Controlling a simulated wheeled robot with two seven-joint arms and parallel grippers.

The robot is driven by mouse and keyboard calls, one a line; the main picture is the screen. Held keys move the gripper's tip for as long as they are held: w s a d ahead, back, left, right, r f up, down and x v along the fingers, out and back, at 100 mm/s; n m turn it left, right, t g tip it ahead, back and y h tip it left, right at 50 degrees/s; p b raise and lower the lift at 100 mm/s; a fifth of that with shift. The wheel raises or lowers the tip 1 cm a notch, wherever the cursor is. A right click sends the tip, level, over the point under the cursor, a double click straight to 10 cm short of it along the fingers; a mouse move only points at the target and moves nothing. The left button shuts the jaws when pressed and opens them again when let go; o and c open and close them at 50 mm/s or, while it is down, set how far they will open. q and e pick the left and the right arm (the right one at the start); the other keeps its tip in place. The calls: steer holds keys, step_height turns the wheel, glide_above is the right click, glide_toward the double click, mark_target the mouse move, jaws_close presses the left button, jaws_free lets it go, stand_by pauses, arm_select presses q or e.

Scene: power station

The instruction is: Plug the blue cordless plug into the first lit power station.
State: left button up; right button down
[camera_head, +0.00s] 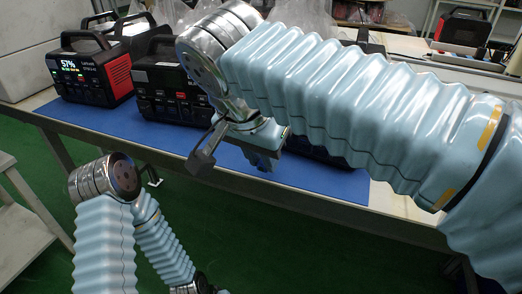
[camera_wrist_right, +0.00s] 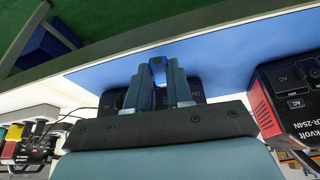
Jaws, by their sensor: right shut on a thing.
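The lit power station (camera_head: 95,72), black and red with a "57%" display, stands at the left of the blue mat in the head view. A second black power station (camera_head: 170,92) stands to its right, partly behind my right arm; I see no lit display on it. My right gripper (camera_head: 262,158) is over the mat, right of that station, its fingertips hard to make out. In the right wrist view my right gripper (camera_wrist_right: 158,74) is shut on the blue plug (camera_wrist_right: 157,64), which shows between the fingertips.
The blue mat (camera_head: 135,118) covers the table's front part. Another dark unit is mostly hidden under my right arm. A red and black station (camera_wrist_right: 290,95) is at the right of the wrist view. Another red and black unit (camera_head: 465,28) stands on the back counter.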

steer(key=shift+w+d+p, duration=0.15)
steer(key=shift+w+d, duration=0.15)
steer(key=shift+w, duration=0.35)
steer(key=shift+w+d+p, duration=0.15)
steer(key=shift+w+d, duration=0.2)
steer(key=shift+w, duration=0.35)
steer(key=shift+w+d+p, duration=0.15)
steer(key=shift+w+d, duration=0.15)
steer(key=shift+w, duration=0.35)
steer(key=shift+w+d, duration=0.15)
steer(key=shift+w, duration=0.05)
steer(key=shift+w+d, duration=0.15)
steer(key=shift+w, duration=0.25)
steer(key=shift+w+d+p, duration=0.1)
steer(key=shift+w+p, duration=0.1)
steer(key=shift+p, duration=0.1)
steer(key=c, duration=0.9)
jaws_free()
steer(key=shift+s+r, duration=0.1)
steer(key=shift+r, duration=0.15)
steer(key=p+v, duration=0.3)
steer(key=v, duration=1)
steer(key=shift+s+r, duration=0.1)
steer(key=shift+s, duration=0.05)
